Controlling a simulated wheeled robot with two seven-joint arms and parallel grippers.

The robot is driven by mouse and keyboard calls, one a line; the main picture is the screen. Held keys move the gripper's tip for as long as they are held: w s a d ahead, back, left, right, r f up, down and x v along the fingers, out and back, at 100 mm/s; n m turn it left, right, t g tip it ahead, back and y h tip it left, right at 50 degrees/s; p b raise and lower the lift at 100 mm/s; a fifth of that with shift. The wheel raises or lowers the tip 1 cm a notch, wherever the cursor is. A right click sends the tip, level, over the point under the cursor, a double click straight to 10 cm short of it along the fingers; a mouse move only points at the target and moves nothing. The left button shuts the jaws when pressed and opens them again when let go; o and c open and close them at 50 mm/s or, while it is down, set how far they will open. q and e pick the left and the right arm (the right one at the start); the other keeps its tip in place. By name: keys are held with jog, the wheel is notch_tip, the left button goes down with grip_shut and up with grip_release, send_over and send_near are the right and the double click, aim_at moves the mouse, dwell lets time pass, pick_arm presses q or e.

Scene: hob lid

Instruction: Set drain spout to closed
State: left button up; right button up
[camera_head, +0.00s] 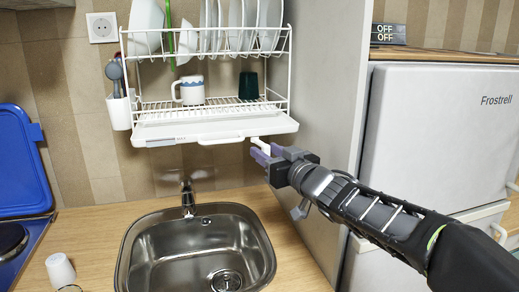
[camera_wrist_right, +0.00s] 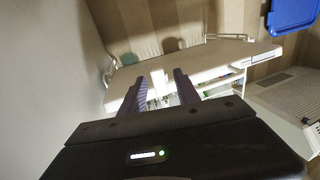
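The drain spout (camera_head: 260,144) is a small white lever at the right front of the dish rack's white drip tray (camera_head: 160,133). It sticks out to the right and slightly down. My right gripper (camera_head: 260,154) is right at it, with its purple fingers reaching in from the right. In the right wrist view, the white spout (camera_wrist_right: 160,82) shows between the two fingertips of my right gripper (camera_wrist_right: 160,90). The fingers stand apart, with a gap on each side of it; contact cannot be made out. My left gripper is not in view.
A steel sink (camera_head: 160,250) with a tap (camera_head: 188,198) lies below. A tall grey panel (camera_head: 322,100) stands close right, beside the white fridge (camera_head: 430,130). A blue hob lid (camera_head: 22,165) stands left.

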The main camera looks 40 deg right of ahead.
jog(key=shift+w+d, duration=0.2)
jog(key=shift+w, duration=1.7)
grip_shut()
